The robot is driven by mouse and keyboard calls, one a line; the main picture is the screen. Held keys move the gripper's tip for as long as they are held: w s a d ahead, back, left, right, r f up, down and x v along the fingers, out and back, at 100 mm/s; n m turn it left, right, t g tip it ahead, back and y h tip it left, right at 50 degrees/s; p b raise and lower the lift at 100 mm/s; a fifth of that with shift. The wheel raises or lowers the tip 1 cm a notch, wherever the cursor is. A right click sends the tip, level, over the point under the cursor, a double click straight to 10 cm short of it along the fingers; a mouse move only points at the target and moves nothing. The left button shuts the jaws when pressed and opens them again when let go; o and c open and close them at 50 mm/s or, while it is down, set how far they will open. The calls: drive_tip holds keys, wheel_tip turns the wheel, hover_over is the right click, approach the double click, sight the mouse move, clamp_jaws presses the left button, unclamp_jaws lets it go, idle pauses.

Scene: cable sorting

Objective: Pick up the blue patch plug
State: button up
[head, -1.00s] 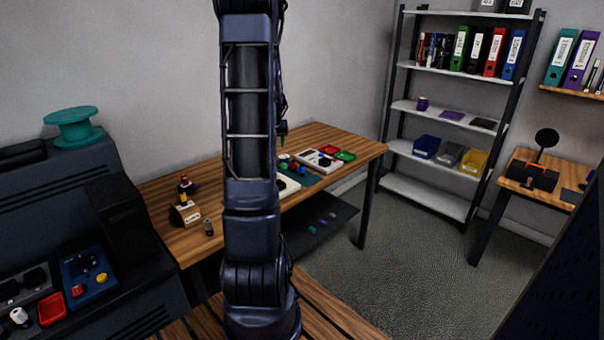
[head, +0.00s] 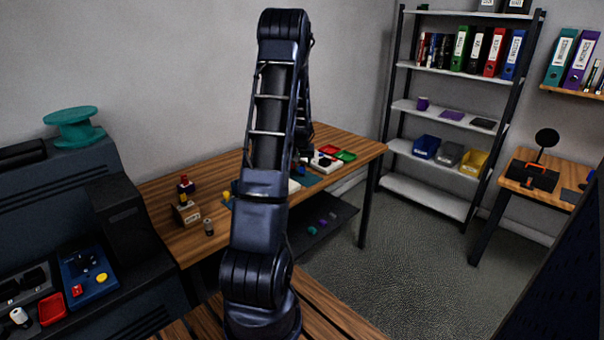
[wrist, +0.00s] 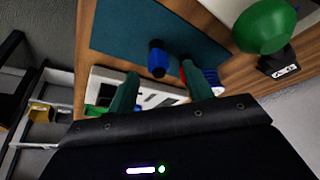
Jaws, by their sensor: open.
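The blue patch plug (wrist: 157,62), a short blue cylinder with a dark end, shows in the wrist view over the teal mat (wrist: 115,30). My gripper (wrist: 160,69) is open, and its two green fingers appear on either side of the plug, with gaps visible. I cannot tell how far the fingertips are above or behind it. In the head view my arm reaches down over the far part of the wooden table (head: 225,235), and its fingers are not clearly visible there.
In the wrist view, a red and white piece (wrist: 190,72) is close to the right finger. A white panel (wrist: 104,78) lies beside the mat, and a green rounded object (wrist: 265,25) is at upper right.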

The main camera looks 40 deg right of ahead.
sight(302, 166)
drive_tip(key=shift+x, duration=2.8)
drive_tip(key=shift+s+d, duration=0.1)
drive_tip(key=c, duration=1.1)
